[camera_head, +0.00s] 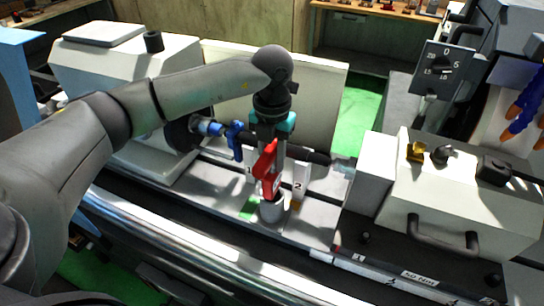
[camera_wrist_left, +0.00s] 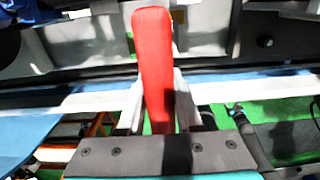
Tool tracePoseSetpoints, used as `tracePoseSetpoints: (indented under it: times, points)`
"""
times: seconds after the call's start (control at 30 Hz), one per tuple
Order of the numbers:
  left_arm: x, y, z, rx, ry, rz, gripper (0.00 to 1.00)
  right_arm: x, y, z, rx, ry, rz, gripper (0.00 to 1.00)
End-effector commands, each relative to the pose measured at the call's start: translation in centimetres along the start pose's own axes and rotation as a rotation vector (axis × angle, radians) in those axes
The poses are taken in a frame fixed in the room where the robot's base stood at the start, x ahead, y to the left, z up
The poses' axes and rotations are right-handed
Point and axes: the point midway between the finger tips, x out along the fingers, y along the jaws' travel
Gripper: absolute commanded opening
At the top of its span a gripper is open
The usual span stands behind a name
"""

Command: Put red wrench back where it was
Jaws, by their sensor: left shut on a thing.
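The red wrench (camera_head: 266,172) hangs upright below my left gripper (camera_head: 273,158), over the bed of the grinder. My left gripper is shut on it. In the left wrist view the red wrench (camera_wrist_left: 154,60) stands out between the two pale fingers of my left gripper (camera_wrist_left: 160,98). A short grey cylinder (camera_head: 272,211) stands directly below the wrench in the head view; whether they touch I cannot tell. White plates marked 1 and 2 (camera_head: 299,184) are beside it, partly hidden. My right gripper is not in view.
A blue clamp (camera_head: 233,140) sits on the spindle just left of my gripper. The white headstock (camera_head: 120,60) is at the left, and the white tailstock (camera_head: 440,190) with its dark handle at the right. Benches with small items (camera_head: 385,10) stand at the back.

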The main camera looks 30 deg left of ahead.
Motion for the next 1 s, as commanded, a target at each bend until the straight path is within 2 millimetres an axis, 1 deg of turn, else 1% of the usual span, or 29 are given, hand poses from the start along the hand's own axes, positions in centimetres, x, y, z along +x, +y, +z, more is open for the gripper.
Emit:
tracePoseSetpoints:
  times: [0.17,0.2,0.43,0.47,0.77,0.8,0.87,0.97,1.0]
  points:
    - [0.2,0.0,0.1,0.000,-0.003,-0.002,0.00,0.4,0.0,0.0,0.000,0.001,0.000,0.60]
    - [0.4,0.0,0.0,0.000,0.000,0.000,0.36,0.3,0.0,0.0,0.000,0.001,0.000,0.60]
    - [0.3,0.0,0.0,0.000,0.000,0.000,0.62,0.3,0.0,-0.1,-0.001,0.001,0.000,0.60]
    - [0.3,0.0,0.0,0.000,0.000,0.000,0.64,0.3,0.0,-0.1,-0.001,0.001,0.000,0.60]
    - [0.0,0.0,0.0,0.000,0.000,0.000,0.64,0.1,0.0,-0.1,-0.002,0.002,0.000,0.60]
    - [-0.2,0.0,0.0,0.000,0.000,0.000,0.64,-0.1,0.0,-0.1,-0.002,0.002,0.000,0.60]
    - [-0.9,-0.1,0.1,0.000,-0.004,-0.002,0.64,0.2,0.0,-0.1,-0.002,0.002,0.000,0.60]
    - [-2.7,0.0,0.1,0.000,-0.006,-0.001,0.64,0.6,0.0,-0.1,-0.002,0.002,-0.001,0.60]
    - [-3.6,-0.1,0.2,0.000,-0.007,-0.003,0.64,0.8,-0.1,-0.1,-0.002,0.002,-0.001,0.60]
